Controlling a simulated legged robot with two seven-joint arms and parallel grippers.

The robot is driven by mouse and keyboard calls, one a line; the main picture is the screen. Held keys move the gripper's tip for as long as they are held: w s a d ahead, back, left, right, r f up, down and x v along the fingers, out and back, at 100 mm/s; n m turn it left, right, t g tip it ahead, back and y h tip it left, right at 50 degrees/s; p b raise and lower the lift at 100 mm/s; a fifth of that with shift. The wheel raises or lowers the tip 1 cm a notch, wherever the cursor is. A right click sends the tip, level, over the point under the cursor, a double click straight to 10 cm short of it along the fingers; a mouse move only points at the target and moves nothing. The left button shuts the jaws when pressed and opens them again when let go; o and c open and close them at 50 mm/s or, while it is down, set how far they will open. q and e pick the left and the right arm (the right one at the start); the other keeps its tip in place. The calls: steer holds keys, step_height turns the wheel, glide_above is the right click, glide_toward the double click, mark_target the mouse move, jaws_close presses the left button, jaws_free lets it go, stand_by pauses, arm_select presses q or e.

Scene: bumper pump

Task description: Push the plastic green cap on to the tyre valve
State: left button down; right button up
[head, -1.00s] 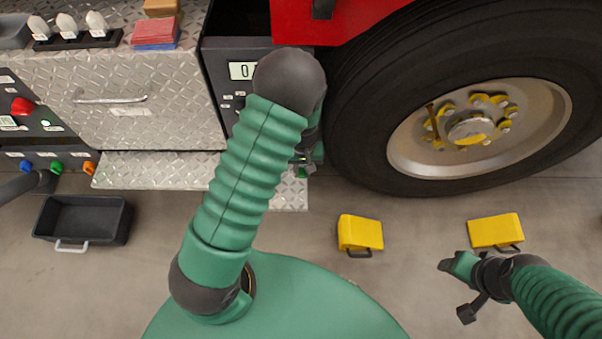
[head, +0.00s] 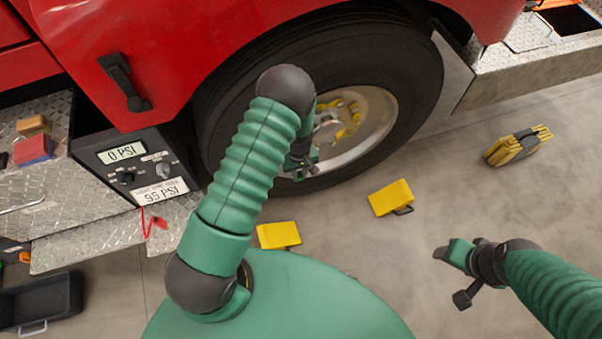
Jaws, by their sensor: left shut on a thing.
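My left gripper (head: 300,172) is in front of the lower left part of the wheel, partly hidden behind its own forearm. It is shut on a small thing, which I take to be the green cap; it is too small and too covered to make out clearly. The black tyre (head: 418,95) surrounds a pale rim (head: 377,112) with yellow-marked nuts. The tyre valve cannot be made out. I cannot tell how far the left fingertips are from the rim. My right gripper (head: 452,275) is open and empty above the floor at the lower right.
Two yellow wheel chocks (head: 391,198) (head: 279,235) lie on the floor. A pump panel (head: 140,165) reads 0 PSI, with a 95 PSI label below. A black tray (head: 40,302) is at lower left, and a yellow-black stack (head: 517,146) lies at right. Floor between is clear.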

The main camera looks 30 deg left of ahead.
arm_select(q)
steer(key=w+a+b, duration=0.2)
steer(key=w+a, duration=0.1)
steer(key=a, duration=0.1)
steer(key=shift+w+a, duration=0.35)
steer(key=shift+w, duration=0.05)
arm_select(e)
steer(key=f, duration=0.2)
steer(key=shift+a+f, duration=0.3)
arm_select(q)
steer(key=shift+a+f, duration=0.15)
steer(key=shift+a, duration=0.1)
arm_select(e)
steer(key=shift+a, duration=0.3)
arm_select(q)
steer(key=shift+w+r, duration=0.2)
arm_select(e)
steer(key=shift+d, duration=0.2)
arm_select(q)
steer(key=shift+a, duration=0.1)
arm_select(e)
steer(key=shift+r, duration=0.1)
arm_select(q)
steer(key=shift+w+a+f+b, duration=0.1)
steer(key=shift+w+a+b, duration=0.1)
steer(key=shift+a+b, duration=0.1)
arm_select(e)
steer(key=shift+f, duration=0.2)
